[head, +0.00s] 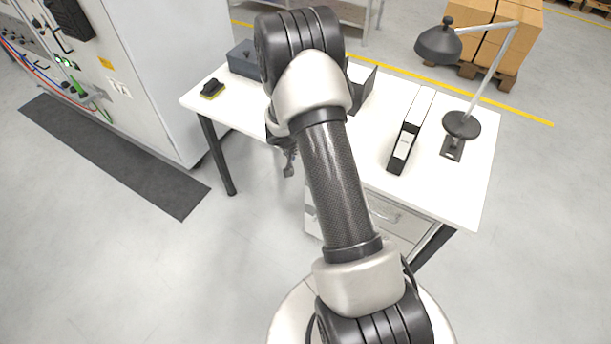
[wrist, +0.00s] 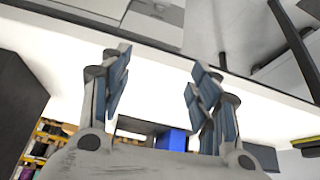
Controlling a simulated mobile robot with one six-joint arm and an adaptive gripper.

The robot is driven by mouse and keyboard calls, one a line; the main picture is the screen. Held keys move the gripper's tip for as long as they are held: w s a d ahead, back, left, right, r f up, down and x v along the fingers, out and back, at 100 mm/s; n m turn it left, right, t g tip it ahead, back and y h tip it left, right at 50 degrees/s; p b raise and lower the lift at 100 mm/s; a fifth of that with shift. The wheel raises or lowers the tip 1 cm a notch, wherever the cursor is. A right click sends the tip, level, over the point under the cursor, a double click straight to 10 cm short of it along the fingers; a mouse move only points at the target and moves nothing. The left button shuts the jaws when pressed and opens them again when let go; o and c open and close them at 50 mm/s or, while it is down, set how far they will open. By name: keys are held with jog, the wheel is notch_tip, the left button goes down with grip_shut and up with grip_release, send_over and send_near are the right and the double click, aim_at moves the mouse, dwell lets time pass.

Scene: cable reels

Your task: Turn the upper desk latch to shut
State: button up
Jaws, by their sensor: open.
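The white desk (head: 440,190) stands in front of me, with a pale drawer unit (head: 405,226) under its right part. A drawer handle (head: 384,213) shows there beside my arm. I cannot make out the upper latch in the head view; my arm covers part of the unit. My gripper (head: 289,163) hangs at the desk's front edge, left of the unit, mostly hidden by my arm. In the wrist view my gripper (wrist: 160,62) has its blue-padded fingers spread, with nothing between them. A grey front with a handle-like part (wrist: 152,12) lies beyond the fingertips, cut by the frame's top.
On the desk stand a black-and-white binder (head: 408,135), a lamp (head: 462,124), a dark box (head: 243,60) and a yellow-and-black item (head: 212,89). A cabinet (head: 150,60) is at left. The floor (head: 130,270) at the front left is clear.

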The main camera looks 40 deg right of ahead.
jog(key=shift+m+y, duration=0.4)
jog(key=shift+m, duration=0.1)
jog(key=s+a+b+x, duration=0.1)
jog(key=x, duration=0.7)
jog(key=s+a+f+b+x, duration=0.1)
jog(key=x, duration=0.8)
jog(key=s+a+f+b+x, duration=0.1)
jog(key=b+x, duration=0.1)
jog(key=x, duration=0.6)
jog(key=shift+s+d+f, duration=0.1)
jog(key=shift+s+f, duration=0.2)
jog(key=shift+s, duration=0.05)
jog(key=shift+g, duration=0.3)
jog(key=c, duration=1.1)
jog(key=shift+o, duration=0.2)
jog(key=shift+w+g, duration=0.15)
jog(key=shift+g, duration=0.25)
jog(key=shift+w+a+g+h, duration=0.2)
jog(key=shift+g+h, duration=0.3)
jog(key=shift+g, duration=0.3)
jog(key=shift+w+f+n+g+h, duration=0.15)
jog(key=shift+n+g+h, duration=0.2)
jog(key=shift+g, duration=0.25)
jog(key=shift+w+a+n+g+h, duration=0.15)
jog(key=shift+n+g+h, duration=0.15)
jog(key=shift+g, duration=0.4)
